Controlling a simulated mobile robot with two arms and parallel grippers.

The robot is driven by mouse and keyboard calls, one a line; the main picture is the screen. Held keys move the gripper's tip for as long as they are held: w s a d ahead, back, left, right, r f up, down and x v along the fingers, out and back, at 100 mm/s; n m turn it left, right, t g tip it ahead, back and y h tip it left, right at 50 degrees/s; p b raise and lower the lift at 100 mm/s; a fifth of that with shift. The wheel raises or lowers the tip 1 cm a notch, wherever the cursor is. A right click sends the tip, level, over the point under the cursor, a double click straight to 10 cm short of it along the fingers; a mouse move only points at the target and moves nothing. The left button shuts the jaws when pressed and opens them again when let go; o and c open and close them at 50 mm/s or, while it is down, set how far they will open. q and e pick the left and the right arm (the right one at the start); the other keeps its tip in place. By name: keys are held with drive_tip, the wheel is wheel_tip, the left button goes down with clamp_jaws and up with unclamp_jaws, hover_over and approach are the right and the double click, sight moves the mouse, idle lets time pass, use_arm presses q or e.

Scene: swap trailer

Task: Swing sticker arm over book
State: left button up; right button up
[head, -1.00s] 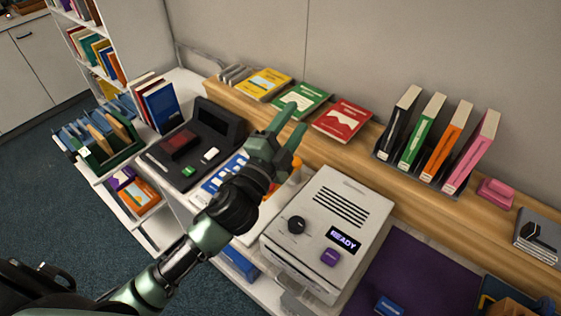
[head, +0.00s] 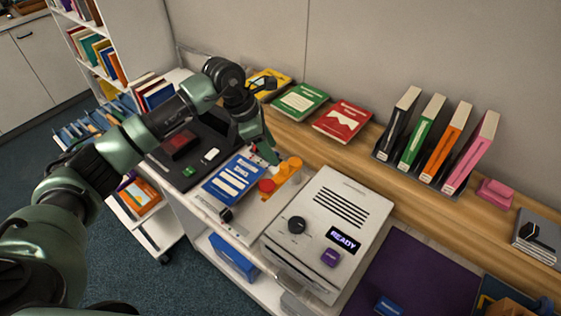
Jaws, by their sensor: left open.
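The sticker arm (head: 284,174) is an orange bar beside the blue book, with a red round knob (head: 266,185) at its near left end. The blue book (head: 233,180) with white label bars lies flat on a pale grey station (head: 262,210). The orange arm lies to the right of the book, not across it. My left gripper (head: 266,156) is open and points down, just behind the book and close to the orange arm's left side. Whether it touches the arm I cannot tell. My right gripper is not in view.
A white machine (head: 322,222) reading READY stands right of the station. A black device (head: 188,163) lies to the left. Green (head: 300,100) and red (head: 342,121) books lie on the wooden ledge behind. A purple mat (head: 402,270) lies at right.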

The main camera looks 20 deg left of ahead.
sight(282, 165)
use_arm(q)
drive_tip(key=p+x, duration=0.1)
drive_tip(key=x, duration=0.4)
drive_tip(key=shift+d+f+p, duration=0.15)
drive_tip(key=shift+d+p, duration=0.1)
drive_tip(key=shift+p, duration=0.1)
drive_tip(key=shift+x, duration=0.8)
clamp_jaws()
idle(0.4)
